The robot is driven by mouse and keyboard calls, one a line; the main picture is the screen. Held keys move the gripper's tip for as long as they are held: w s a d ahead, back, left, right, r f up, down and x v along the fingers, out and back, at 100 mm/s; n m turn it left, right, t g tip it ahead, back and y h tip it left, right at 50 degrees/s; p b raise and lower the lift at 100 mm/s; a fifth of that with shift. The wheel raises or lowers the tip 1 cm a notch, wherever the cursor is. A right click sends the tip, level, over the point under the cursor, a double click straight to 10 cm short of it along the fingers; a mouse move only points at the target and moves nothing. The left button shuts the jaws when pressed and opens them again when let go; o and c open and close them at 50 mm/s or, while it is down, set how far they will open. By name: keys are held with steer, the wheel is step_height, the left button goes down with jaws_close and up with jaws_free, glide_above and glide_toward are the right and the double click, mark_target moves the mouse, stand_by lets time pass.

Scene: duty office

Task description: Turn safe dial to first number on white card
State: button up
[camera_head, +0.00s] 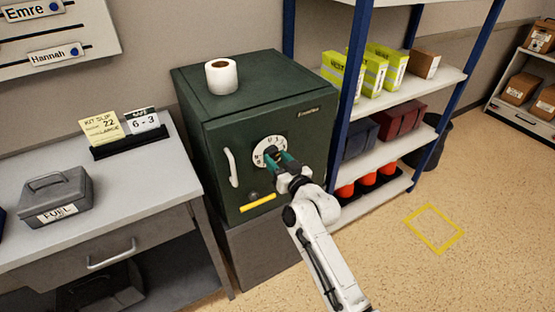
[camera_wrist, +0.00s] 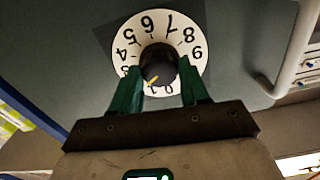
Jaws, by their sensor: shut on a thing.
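The dark green safe (camera_head: 225,125) stands with a white numbered dial (camera_head: 259,155) on its door. In the wrist view the dial (camera_wrist: 147,40) shows digits around a dark knob (camera_wrist: 157,58). A short yellow mark on the knob points down and slightly left there, towards digits near the bottom that are partly hidden. My gripper (camera_head: 275,157) is at the dial; its green fingers (camera_wrist: 160,72) are shut on the knob from both sides. The white card (camera_head: 143,122) on the desk reads "SAFE 6 - 3".
A white lever handle (camera_head: 231,167) is left of the dial, and a yellow bar (camera_head: 258,202) is below it. A paper roll (camera_head: 221,76) stands on the safe. A yellow kit slip (camera_head: 102,130) is beside the card. A shelf (camera_head: 350,160) with boxes stands close on the right.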

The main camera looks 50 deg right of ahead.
steer(key=m+p, duration=0.1)
steer(key=m, duration=0.4)
steer(key=shift+m, duration=0.3)
steer(key=m+p, duration=0.2)
steer(key=m, duration=0.4)
steer(key=m+p, duration=0.1)
steer(key=m, duration=0.5)
steer(key=shift+m+p, duration=0.3)
steer(key=shift+p, duration=0.1)
steer(key=shift+f+m+p, duration=0.15)
steer(key=shift+m+p, duration=0.5)
steer(key=shift+m, duration=1.95)
steer(key=o, duration=1.1)
steer(key=shift+c, duration=0.2)
steer(key=shift+s, duration=0.1)
